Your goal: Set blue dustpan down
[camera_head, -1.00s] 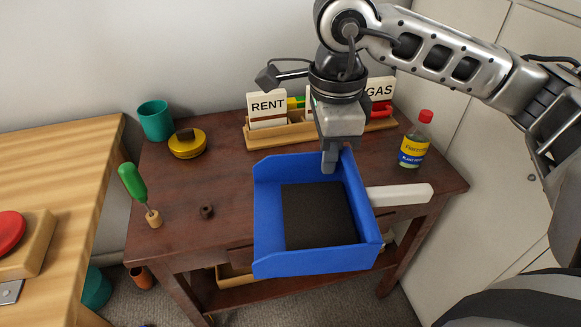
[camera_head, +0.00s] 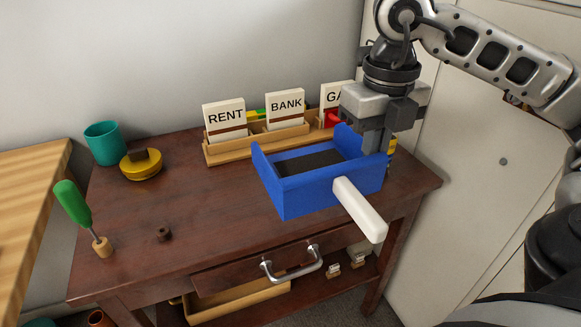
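The blue dustpan (camera_head: 318,192) is over the right part of the dark wooden desk, roughly level. A dark patch (camera_head: 308,162) shows inside it, and its white handle (camera_head: 360,210) points toward the front right, past the desk's front edge. My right gripper (camera_head: 372,142) is shut on the dustpan's wall at its back right corner; the fingertips are partly hidden by the wall. I cannot tell whether the dustpan's underside touches the desk. My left gripper is not in view.
A wooden card rack (camera_head: 258,144) stands close behind the dustpan. A bottle (camera_head: 391,146) is mostly hidden behind my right gripper. The teal cup (camera_head: 103,143), yellow tin (camera_head: 141,164), green-handled tool (camera_head: 74,205) and small brown ring (camera_head: 164,234) are on the left.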

